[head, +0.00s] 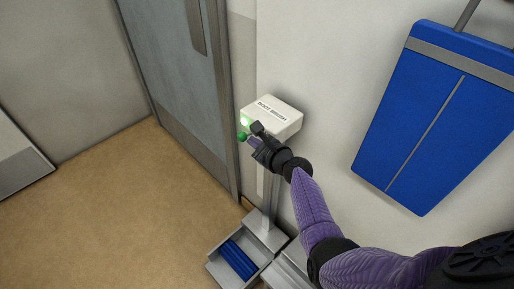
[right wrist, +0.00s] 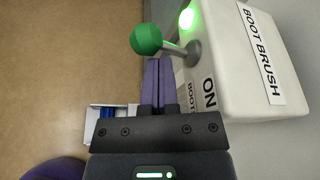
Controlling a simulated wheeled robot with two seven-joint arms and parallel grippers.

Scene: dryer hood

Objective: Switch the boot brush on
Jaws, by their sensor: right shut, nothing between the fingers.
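The boot brush control box (head: 271,116) is white and stands on a grey post against the wall. In the right wrist view the box (right wrist: 238,65) carries a "BOOT BRUSH" label and the word "ON". A green lamp (right wrist: 187,18) on it is lit; it also glows in the head view (head: 246,121). A lever with a green ball knob (right wrist: 146,39) sticks out from the box's front; the knob shows in the head view (head: 242,136). My right gripper (right wrist: 158,62) is shut and empty, its fingertips just beside the lever; I cannot tell whether they touch. My left gripper is out of view.
The boot brush tray with blue bristles (head: 238,259) sits on the floor below the post. A grey door (head: 180,70) is left of the box. A blue panel (head: 437,115) hangs on the wall at right. The brown floor (head: 110,215) at left is clear.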

